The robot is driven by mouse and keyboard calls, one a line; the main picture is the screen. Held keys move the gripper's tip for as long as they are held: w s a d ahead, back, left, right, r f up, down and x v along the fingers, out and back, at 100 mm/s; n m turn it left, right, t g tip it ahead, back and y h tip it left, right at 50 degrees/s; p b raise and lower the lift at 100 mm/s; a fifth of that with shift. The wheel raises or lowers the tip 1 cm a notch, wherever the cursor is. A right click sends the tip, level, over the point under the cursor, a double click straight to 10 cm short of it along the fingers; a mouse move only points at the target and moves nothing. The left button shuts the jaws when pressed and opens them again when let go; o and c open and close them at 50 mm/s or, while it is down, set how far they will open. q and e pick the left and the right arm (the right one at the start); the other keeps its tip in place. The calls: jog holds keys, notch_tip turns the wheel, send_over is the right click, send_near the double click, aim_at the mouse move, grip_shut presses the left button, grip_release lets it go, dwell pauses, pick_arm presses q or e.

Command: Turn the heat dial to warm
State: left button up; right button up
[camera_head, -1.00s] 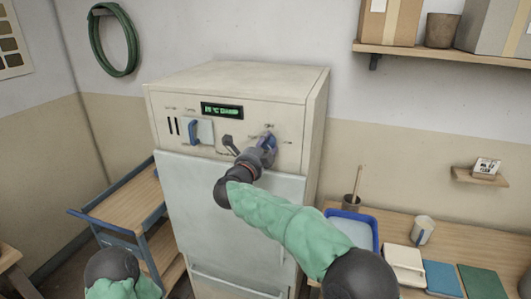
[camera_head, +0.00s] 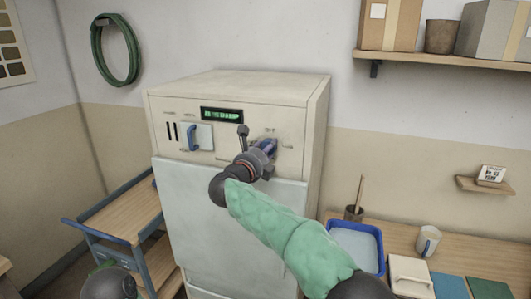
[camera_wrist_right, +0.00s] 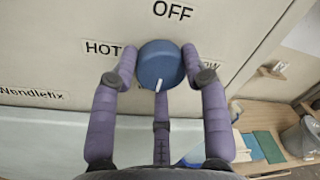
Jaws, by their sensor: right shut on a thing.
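The heat dial is a round blue knob (camera_wrist_right: 160,62) on the cream front of a cabinet, seen in the right wrist view. OFF stands above it and HOT to its left; a label to its right is partly hidden, ending in OW. Its white pointer mark points down, slightly left. My right gripper (camera_wrist_right: 163,76) has its purple fingers closed around the knob. In the head view the right gripper (camera_head: 262,150) is at the right of the cabinet's panel and mostly covers the dial.
The cabinet (camera_head: 165,120) has a green-lit display (camera_head: 221,114), too small to read surely, and a blue handle (camera_head: 193,137). A blue-framed cart (camera_head: 128,212) stands left. A workbench (camera_head: 455,255) on the right holds a blue tray (camera_head: 381,262) and a mug (camera_head: 427,241).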

jog(key=shift+f, duration=0.1)
dwell(0.4)
jog(key=o, duration=1.2)
jog(key=shift+d, duration=0.1)
jog(key=shift+c, duration=0.2)
jog(key=shift+s, duration=0.1)
jog(key=v, duration=1.2)
